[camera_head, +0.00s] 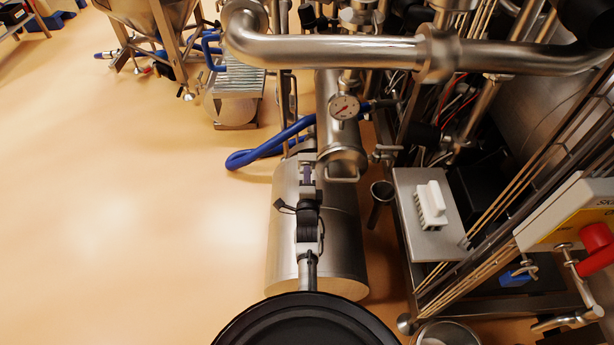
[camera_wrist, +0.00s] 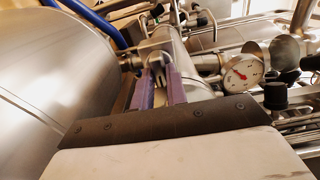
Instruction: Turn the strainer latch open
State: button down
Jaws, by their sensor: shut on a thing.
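My gripper (camera_head: 307,171) is over the top end of a steel cylinder, left of the pipe end with the gauge, in the head view. In the wrist view its two purple fingers (camera_wrist: 160,78) are shut on a small metal piece (camera_wrist: 157,62), which looks like the strainer latch. The fingers hide most of that piece, so I cannot tell how far it is turned. In the head view the latch is hidden behind my gripper. The steel pipe body (camera_head: 327,110), likely the strainer, lies just beyond the fingers and also shows in the wrist view (camera_wrist: 172,42).
A large steel cylinder (camera_head: 340,240) lies beneath my arm. A blue hose (camera_head: 262,152) curves at left. Dense piping crowds the right; the floor (camera_head: 130,210) at left is clear.

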jog(key=c, duration=1.7)
grip_release()
jog(key=shift+s, duration=0.1)
jog(key=s, duration=0.7)
jog(key=shift+s, duration=0.2)
